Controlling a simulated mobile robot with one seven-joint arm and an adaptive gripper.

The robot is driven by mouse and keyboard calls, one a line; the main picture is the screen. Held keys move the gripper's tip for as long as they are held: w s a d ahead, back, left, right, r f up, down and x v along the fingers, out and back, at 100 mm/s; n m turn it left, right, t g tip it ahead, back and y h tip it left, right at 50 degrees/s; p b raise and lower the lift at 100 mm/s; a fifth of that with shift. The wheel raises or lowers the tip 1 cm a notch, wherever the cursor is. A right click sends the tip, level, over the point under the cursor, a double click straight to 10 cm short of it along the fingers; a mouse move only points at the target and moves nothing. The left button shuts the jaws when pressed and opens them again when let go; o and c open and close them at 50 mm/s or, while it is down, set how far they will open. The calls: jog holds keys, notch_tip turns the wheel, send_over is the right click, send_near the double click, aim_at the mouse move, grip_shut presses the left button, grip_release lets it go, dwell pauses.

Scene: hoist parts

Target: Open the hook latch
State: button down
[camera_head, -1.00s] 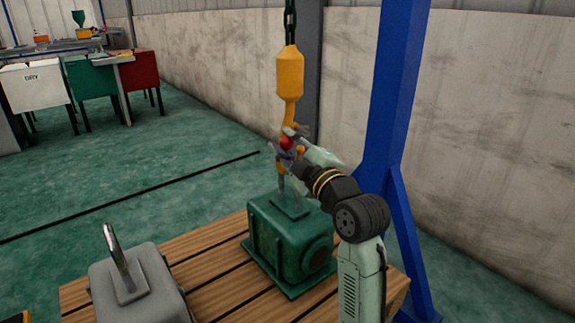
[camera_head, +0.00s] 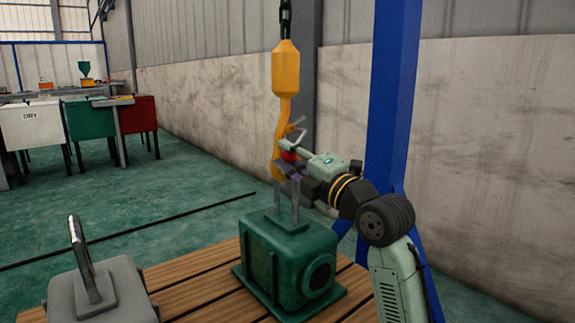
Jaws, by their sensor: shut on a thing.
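A yellow hook (camera_head: 286,75) hangs from a dark chain above a green gearbox (camera_head: 290,260). A red knob (camera_head: 289,156), apparently on the hook's latch, shows at the hook's mouth. My gripper (camera_head: 290,156) reaches in from the right and is shut on this red part. Its fingers hide most of the latch, so I cannot tell how far it stands open. The gearbox's grey lifting eye (camera_head: 294,205) rises to the hook's lower curve. Whether it passes through the hook is hidden by my gripper.
The gearbox stands on a wooden slatted pallet (camera_head: 198,290). A grey block (camera_head: 125,285) with a metal handle (camera_head: 83,255) is at the front left. A blue post (camera_head: 396,90) rises behind my arm on the right. Open green floor lies left.

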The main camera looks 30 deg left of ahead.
dwell(0.3)
jog(key=c, duration=1.2)
grip_release()
jog(key=shift+c, duration=0.2)
jog(key=v, duration=1.2)
jog(key=shift+d+f, duration=0.1)
